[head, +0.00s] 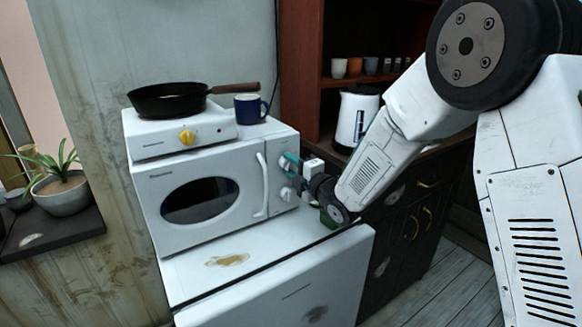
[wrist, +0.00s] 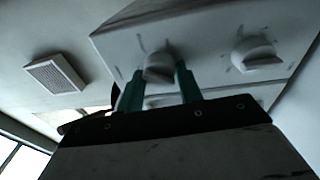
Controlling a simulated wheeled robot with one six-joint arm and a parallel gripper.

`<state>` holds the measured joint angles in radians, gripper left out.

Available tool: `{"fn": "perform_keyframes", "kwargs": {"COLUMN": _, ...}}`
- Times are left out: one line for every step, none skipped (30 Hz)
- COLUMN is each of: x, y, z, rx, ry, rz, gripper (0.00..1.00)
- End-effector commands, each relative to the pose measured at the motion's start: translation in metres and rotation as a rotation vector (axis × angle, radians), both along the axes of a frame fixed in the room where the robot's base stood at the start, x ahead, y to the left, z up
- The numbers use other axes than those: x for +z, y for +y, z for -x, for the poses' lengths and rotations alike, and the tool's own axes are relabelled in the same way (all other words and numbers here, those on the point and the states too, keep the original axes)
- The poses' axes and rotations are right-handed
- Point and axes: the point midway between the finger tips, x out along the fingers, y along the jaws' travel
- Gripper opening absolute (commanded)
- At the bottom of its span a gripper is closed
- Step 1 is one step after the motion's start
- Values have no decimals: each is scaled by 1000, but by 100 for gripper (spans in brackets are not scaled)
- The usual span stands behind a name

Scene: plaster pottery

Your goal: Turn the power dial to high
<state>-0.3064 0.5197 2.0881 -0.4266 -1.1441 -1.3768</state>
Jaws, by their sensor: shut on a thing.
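A white microwave (head: 222,157) stands on a white fridge, with two round white dials on the right of its front. My gripper (head: 291,163), with teal fingers, reaches in from the right and is shut on the upper dial. In the wrist view, this upper dial (wrist: 158,66) sits between the two fingertips. The lower dial (head: 287,193) is free below the gripper, and it also shows in the wrist view (wrist: 258,54). Dark marks surround both dials, but I cannot read their settings or which one is marked power.
A hotplate (head: 153,147) with a yellow knob (head: 187,137) sits on the microwave, bearing a frying pan (head: 168,100). A blue mug (head: 249,109) stands beside it. The microwave's door handle (head: 262,185) is just left of the dials. A kettle (head: 355,118) stands behind my arm.

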Motion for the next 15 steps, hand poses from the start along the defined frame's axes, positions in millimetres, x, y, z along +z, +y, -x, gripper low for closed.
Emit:
{"fn": "perform_keyframes", "kwargs": {"x": -2, "y": 0, "z": 0, "rx": -1, "ry": 27, "rz": -36, "gripper": 13}}
{"fn": "perform_keyframes", "kwargs": {"x": -2, "y": 0, "z": 0, "rx": -1, "ry": 44, "rz": -59, "gripper": 13}}
{"fn": "perform_keyframes", "kwargs": {"x": -2, "y": 0, "z": 1, "rx": -1, "ry": 65, "rz": -91, "gripper": 13}}
{"fn": "perform_keyframes", "kwargs": {"x": -2, "y": 0, "z": 1, "rx": -1, "ry": 80, "rz": -114, "gripper": 13}}
{"fn": "perform_keyframes", "kwargs": {"x": -2, "y": 0, "z": 1, "rx": 0, "ry": 96, "rz": -138, "gripper": 13}}
{"fn": "perform_keyframes", "kwargs": {"x": -2, "y": 0, "z": 1, "rx": 0, "ry": 118, "rz": -169, "gripper": 13}}
{"fn": "perform_keyframes", "kwargs": {"x": -2, "y": 0, "z": 1, "rx": 0, "ry": 134, "rz": -193, "gripper": 13}}
{"fn": "perform_keyframes", "kwargs": {"x": -2, "y": 0, "z": 1, "rx": 0, "ry": 151, "rz": -218, "gripper": 13}}
{"fn": "perform_keyframes", "kwargs": {"x": -2, "y": 0, "z": 1, "rx": -1, "ry": 172, "rz": -248, "gripper": 13}}
{"fn": "perform_keyframes", "kwargs": {"x": -2, "y": 1, "z": 1, "rx": 0, "ry": 189, "rz": -272, "gripper": 13}}
{"fn": "perform_keyframes", "kwargs": {"x": -2, "y": 1, "z": 1, "rx": 0, "ry": 205, "rz": -295, "gripper": 13}}
{"fn": "perform_keyframes", "kwargs": {"x": -2, "y": 1, "z": 1, "rx": -1, "ry": 227, "rz": -326, "gripper": 13}}
{"fn": "perform_keyframes", "kwargs": {"x": -2, "y": 1, "z": 1, "rx": -1, "ry": 243, "rz": -351, "gripper": 13}}
{"fn": "perform_keyframes", "kwargs": {"x": -2, "y": 1, "z": 1, "rx": -1, "ry": 258, "rz": -374, "gripper": 13}}
{"fn": "perform_keyframes", "kwargs": {"x": -2, "y": 1, "z": 1, "rx": 0, "ry": 279, "rz": -405, "gripper": 13}}
